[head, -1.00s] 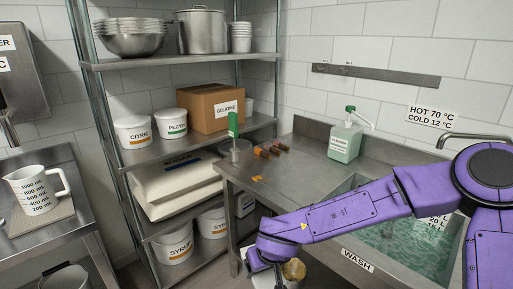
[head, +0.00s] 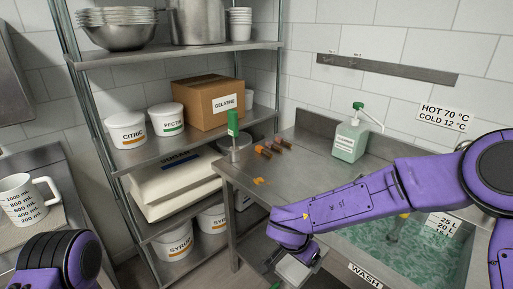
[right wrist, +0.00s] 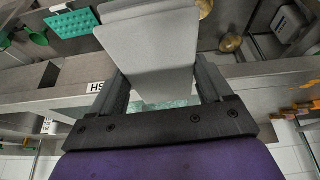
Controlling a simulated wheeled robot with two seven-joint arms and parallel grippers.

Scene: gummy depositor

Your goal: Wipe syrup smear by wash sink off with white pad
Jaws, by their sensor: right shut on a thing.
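An orange syrup smear (head: 258,181) lies on the steel counter left of the wash sink (head: 462,262), near the counter's left edge. My right gripper (right wrist: 158,70) is shut on the white pad (right wrist: 150,42), which looks pale grey and sits between the two fingers. In the head view the pad (head: 293,272) shows below my right wrist, in front of the counter's front edge and apart from the smear. My left arm shows at the lower left of the head view, but its gripper is out of view.
A green-topped tool in a metal pot (head: 235,150), several brown-orange pieces (head: 268,150) and a soap pump bottle (head: 349,138) stand on the counter behind the smear. A loaded shelf rack (head: 165,150) is at left. Counter between smear and sink is clear.

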